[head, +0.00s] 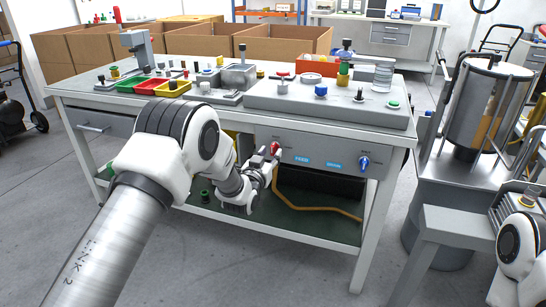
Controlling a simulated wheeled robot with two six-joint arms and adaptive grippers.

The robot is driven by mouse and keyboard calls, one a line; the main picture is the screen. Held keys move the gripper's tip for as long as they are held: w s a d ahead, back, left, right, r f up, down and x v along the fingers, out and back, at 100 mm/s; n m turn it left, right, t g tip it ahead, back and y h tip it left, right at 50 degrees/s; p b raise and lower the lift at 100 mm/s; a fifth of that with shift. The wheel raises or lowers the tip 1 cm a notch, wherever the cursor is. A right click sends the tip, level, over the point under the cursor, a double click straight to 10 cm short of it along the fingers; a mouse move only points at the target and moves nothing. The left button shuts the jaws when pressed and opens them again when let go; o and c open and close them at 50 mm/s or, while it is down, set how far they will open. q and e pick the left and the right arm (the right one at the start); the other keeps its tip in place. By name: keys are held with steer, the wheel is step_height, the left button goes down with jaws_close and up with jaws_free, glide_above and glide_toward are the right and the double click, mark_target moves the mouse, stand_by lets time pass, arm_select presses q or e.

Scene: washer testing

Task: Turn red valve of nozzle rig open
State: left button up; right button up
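The red valve (275,147) sits on the left of the grey front panel (318,151) under the workbench top. My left gripper (272,156) is at the red valve, with its fingertips right beside or against the handle. The fingers are small here, and I cannot tell whether they grip the handle. A blue valve (364,162) is on the right of the same panel. My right arm shows only in part at the right edge, and its gripper is out of view.
A yellow hose (318,208) hangs over the lower shelf. A metal tank (486,105) stands at the right. Cardboard boxes (283,42) line the back.

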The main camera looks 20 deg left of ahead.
arm_select(q)
steer(key=shift+w, duration=1.25)
jaws_close()
steer(key=shift+m, duration=0.4)
steer(key=m, duration=0.3)
steer(key=shift+d+p, duration=0.1)
steer(key=shift+p, duration=0.25)
steer(key=m, duration=0.5)
steer(key=shift+p, duration=0.3)
steer(key=m, duration=0.4)
steer(key=shift+s+d+f+m, duration=0.1)
steer(key=shift+f+m, duration=0.05)
steer(key=shift+m, duration=0.15)
steer(key=m, duration=0.4)
steer(key=shift+f+m+p, duration=0.1)
steer(key=shift+m+p, duration=0.2)
steer(key=shift+p, duration=0.05)
